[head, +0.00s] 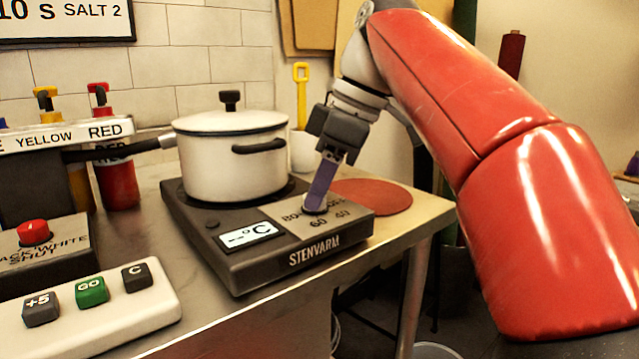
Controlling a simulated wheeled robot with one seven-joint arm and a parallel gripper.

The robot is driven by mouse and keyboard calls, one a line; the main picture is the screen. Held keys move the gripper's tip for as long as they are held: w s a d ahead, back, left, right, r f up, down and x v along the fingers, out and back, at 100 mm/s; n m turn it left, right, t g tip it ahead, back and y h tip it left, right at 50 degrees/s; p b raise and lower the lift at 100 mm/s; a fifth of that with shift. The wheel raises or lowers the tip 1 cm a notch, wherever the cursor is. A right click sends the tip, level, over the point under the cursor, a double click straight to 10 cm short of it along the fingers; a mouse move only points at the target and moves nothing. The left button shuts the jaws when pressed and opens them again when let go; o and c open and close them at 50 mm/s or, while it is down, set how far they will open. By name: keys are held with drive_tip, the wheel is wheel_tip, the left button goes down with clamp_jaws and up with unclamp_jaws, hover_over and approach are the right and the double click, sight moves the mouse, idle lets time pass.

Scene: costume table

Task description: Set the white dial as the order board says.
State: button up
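The white dial (315,210) is on the top panel of the dark STENVARM hotplate (293,262), mostly hidden by my fingers. My gripper (318,202) points down with its purple fingers at the dial. I see the fingers edge-on, so I cannot tell whether they are shut on it. Labels around the dial include 60 and 40; others are partly covered. The dial's pointer is hidden. The hotplate's display (248,235) reads "--°C". The order board (65,18) is cut off at the top left; only "10 S" and "SALT 2" are readable.
A white lidded pot (222,160) stands on the hotplate, its handle pointing left. A white button box (95,308) with +5, GO and C is at front left, near a red button (33,232). A red-brown round mat (385,196) lies behind the hotplate's right end.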

drive_tip(key=shift+c, duration=1)
drive_tip(key=shift+m, duration=0.3)
drive_tip(key=m, duration=0.1)
drive_tip(key=m+t+p, duration=0.1)
drive_tip(key=m, duration=0.1)
drive_tip(key=m+t+h, duration=0.1)
drive_tip(key=m, duration=0.1)
drive_tip(key=shift+s+a+r, duration=0.15)
drive_tip(key=shift+s, duration=0.1)
drive_tip(key=m+h, duration=0.1)
drive_tip(key=m, duration=0.2)
drive_tip(key=m+t, duration=0.1)
drive_tip(key=m, duration=0.2)
drive_tip(key=shift+a+h+p, duration=0.15)
drive_tip(key=shift+h+p, duration=0.25)
drive_tip(key=shift+t, duration=0.3)
drive_tip(key=o, duration=1)
drive_tip(key=shift+c, duration=0.2)
